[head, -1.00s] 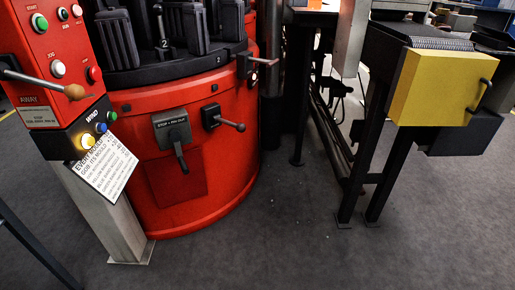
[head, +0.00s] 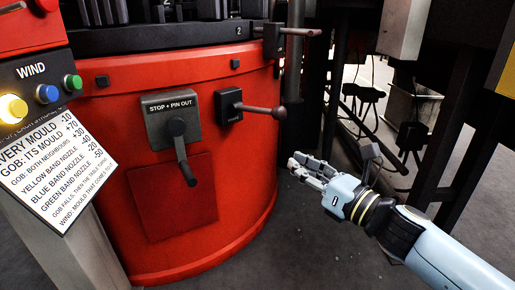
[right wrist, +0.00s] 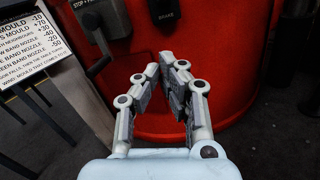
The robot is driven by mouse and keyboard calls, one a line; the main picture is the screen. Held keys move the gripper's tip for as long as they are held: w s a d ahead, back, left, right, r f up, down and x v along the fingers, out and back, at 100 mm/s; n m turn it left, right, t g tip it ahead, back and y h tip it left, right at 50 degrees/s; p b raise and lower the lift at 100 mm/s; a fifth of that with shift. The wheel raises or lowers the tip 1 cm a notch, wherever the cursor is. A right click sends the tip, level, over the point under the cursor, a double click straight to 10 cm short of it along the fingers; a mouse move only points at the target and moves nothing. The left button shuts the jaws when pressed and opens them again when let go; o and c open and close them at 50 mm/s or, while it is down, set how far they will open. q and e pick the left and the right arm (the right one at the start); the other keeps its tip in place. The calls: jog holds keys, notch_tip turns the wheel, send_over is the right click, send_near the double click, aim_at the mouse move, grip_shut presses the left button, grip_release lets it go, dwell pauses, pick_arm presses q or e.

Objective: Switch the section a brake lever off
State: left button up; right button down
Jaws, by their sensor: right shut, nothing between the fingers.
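A black box lever (head: 229,106) is on the red drum's front, its rod pointing right to a dark brownish knob (head: 279,112). Its black box also shows at the top of the right wrist view (right wrist: 166,10), with a small label I cannot read surely. I cannot tell from lettering which lever is section a's brake. A grey "STOP + PIN OUT" lever (head: 178,150) hangs down to its left. My right gripper (head: 293,164) is shut and empty, below and slightly right of the knob, apart from it. My left gripper is not in view.
Another lever (head: 300,32) sticks out right from the drum's upper rim. A control post with a WIND panel (head: 35,88) and a white sign (head: 55,165) stands at left. Dark machine legs (head: 445,130) and cables are at right. Floor before the drum is clear.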

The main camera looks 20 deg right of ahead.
aim_at(256, 108)
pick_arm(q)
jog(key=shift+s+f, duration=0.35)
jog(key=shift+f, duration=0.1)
pick_arm(e)
jog(key=shift+w+f, duration=0.15)
jog(key=shift+f, duration=0.15)
jog(key=shift+w, duration=0.1)
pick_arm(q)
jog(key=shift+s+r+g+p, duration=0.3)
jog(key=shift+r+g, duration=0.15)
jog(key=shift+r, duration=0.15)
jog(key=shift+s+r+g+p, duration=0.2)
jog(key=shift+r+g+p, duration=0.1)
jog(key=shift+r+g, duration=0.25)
pick_arm(e)
jog(key=w+a+r, duration=0.3)
jog(key=w+r, duration=0.1)
jog(key=w, duration=0.6)
jog(key=shift+a+r, duration=0.2)
jog(key=shift+r, duration=0.05)
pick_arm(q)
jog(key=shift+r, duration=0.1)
